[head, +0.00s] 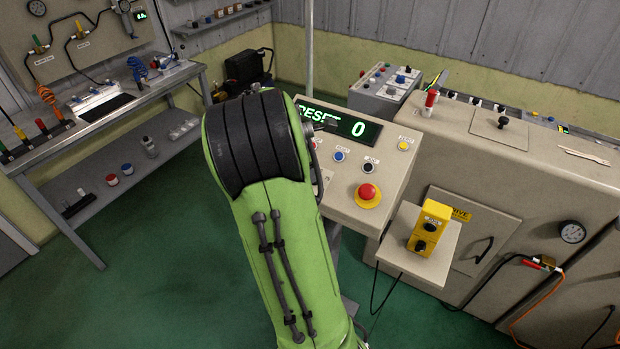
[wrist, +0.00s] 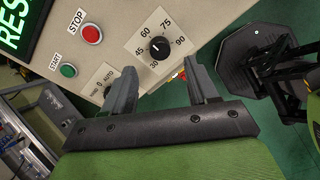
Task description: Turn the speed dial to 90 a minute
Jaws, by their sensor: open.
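In the wrist view, the speed dial (wrist: 160,47) is a black round knob on a white plate marked 30, 45, 60, 75 and 90. A small white mark shows on the knob, but I cannot tell for sure which number it points at. My gripper (wrist: 158,72) is open and empty, its two grey fingers spread wide. The dial lies just beyond the fingertips, between them in the picture, apart from them. In the head view my green arm hides the dial and most of the gripper.
The control panel's display (head: 345,125) reads RESET and 0. A red stop button (wrist: 92,34) and green start button (wrist: 68,70) sit left of the dial. A HAND/AUTO switch plate (wrist: 101,83) is beside the left finger. A red mushroom button (head: 367,192) stands on the panel.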

